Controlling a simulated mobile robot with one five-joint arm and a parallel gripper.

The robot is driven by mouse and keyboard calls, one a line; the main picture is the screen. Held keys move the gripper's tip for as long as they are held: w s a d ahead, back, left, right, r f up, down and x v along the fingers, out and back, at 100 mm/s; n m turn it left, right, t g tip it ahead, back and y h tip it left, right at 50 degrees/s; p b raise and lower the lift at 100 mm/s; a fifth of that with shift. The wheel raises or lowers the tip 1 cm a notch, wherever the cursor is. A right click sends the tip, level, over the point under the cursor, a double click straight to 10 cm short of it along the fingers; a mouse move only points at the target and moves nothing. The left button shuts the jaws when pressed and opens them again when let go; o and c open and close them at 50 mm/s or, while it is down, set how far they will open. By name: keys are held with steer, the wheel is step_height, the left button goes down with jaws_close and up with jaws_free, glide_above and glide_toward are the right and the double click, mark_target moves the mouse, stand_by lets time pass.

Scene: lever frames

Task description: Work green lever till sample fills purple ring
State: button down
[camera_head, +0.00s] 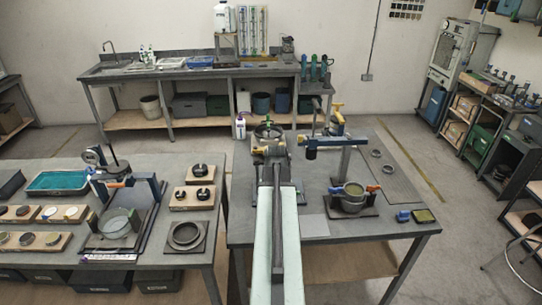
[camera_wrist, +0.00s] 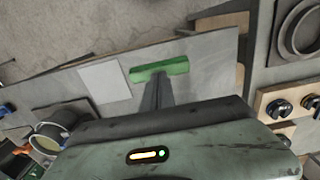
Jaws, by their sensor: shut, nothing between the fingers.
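The green lever's crosswise bar (camera_wrist: 160,68) shows in the wrist view, over the grey bench near its edge. My gripper (camera_wrist: 156,84) is shut and empty, its dark narrow tip pointing at the middle of the bar. The tip looks very close to the bar, but I cannot tell whether they touch. In the head view my own arm runs up the middle and hides the green bar. A round dark holder (camera_head: 268,131) stands past the arm's far end. I cannot make out the purple ring or the sample for certain.
A pot on a stand (camera_head: 352,198) with an orange-handled part is to the right of my arm. A flat grey plate (camera_head: 314,227) lies nearer. A blue clamp arm (camera_head: 338,142) juts across behind. The left bench holds black knobs (camera_head: 201,170) and a ring mount (camera_head: 186,235).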

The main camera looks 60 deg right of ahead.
step_height(320, 180, up, 12)
steer(key=d+p, duration=0.1)
steer(key=p, duration=0.9)
steer(key=shift+w+d+p, duration=0.15)
steer(key=shift+w+p, duration=0.2)
steer(key=shift+w, duration=0.1)
